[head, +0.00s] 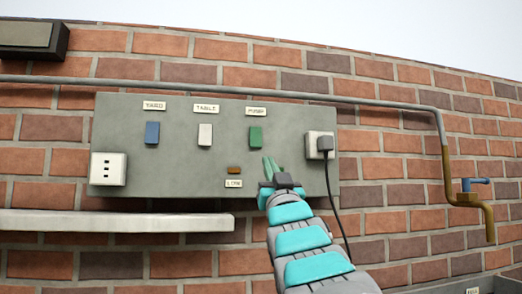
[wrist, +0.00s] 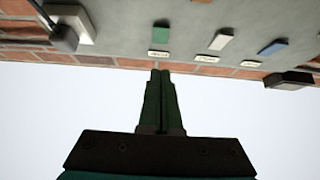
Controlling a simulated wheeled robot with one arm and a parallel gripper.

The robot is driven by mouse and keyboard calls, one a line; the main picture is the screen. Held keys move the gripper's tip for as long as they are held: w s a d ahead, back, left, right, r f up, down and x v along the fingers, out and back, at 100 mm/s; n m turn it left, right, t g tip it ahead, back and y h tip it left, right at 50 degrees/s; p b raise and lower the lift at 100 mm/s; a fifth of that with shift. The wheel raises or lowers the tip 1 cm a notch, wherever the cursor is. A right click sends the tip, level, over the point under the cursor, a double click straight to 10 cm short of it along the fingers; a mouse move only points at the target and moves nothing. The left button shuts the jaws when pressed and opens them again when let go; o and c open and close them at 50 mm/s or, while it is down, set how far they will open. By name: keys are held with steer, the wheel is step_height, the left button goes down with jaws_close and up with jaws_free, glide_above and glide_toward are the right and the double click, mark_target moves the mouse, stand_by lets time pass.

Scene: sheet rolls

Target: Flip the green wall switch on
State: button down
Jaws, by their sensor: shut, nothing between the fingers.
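The green wall switch (head: 255,137) is on a grey panel (head: 290,180) under a label reading PUMP. It is the rightmost of three switches. It also shows in the wrist view (wrist: 161,34), where the picture is turned over. My gripper (head: 268,160) is just below and slightly right of the green switch in the head view, apart from it in the picture. In the wrist view my gripper's green fingers (wrist: 160,75) are together with nothing between them. I cannot tell the distance from the fingertips to the panel.
A white switch (head: 205,135) and a blue switch (head: 152,134) sit to the left. A plug (head: 325,144) with a hanging black cord is right of my gripper. A small brown piece (head: 234,170) is below. A shelf (head: 120,222) juts out at lower left; a pipe and tap (head: 473,192) are right.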

mark_target(256, 142)
steer(key=x, duration=0.4)
steer(key=f+p+x, duration=0.1)
steer(key=x, duration=0.2)
steer(key=w+p+x, duration=0.1)
steer(key=x, duration=0.3)
steer(key=shift+w+a, duration=0.2)
steer(key=shift+w, duration=0.05)
steer(key=shift+w+a+p, duration=0.2)
steer(key=shift+w+p, duration=0.2)
steer(key=shift+w, duration=0.3)
steer(key=shift+w+f, duration=0.15)
steer(key=shift+f, duration=0.05)
